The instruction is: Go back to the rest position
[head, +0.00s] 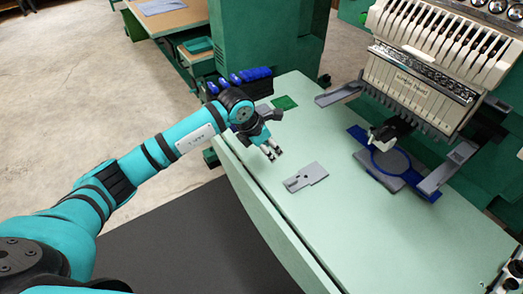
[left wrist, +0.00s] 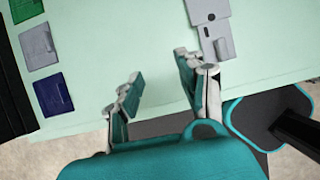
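My left gripper (head: 270,150) is above the pale green table (head: 300,230), near its left edge. In the left wrist view its two fingers (left wrist: 160,84) are apart with nothing between them, so it is open and empty. A flat grey plate with a slotted end (head: 306,178) lies on the table to the right of the gripper. The plate also shows at the top of the left wrist view (left wrist: 208,15), just beyond the right finger. A small dark part at the lower right corner of the head view may belong to my right arm; its fingers cannot be made out.
The embroidery machine (head: 420,85) stands at the right, with a grey and blue hoop (head: 392,162) under its needles. Green (left wrist: 25,9), grey (left wrist: 38,47) and blue (left wrist: 53,94) patches lie at the table's far end, near several blue spools (head: 245,76). The front table area is clear.

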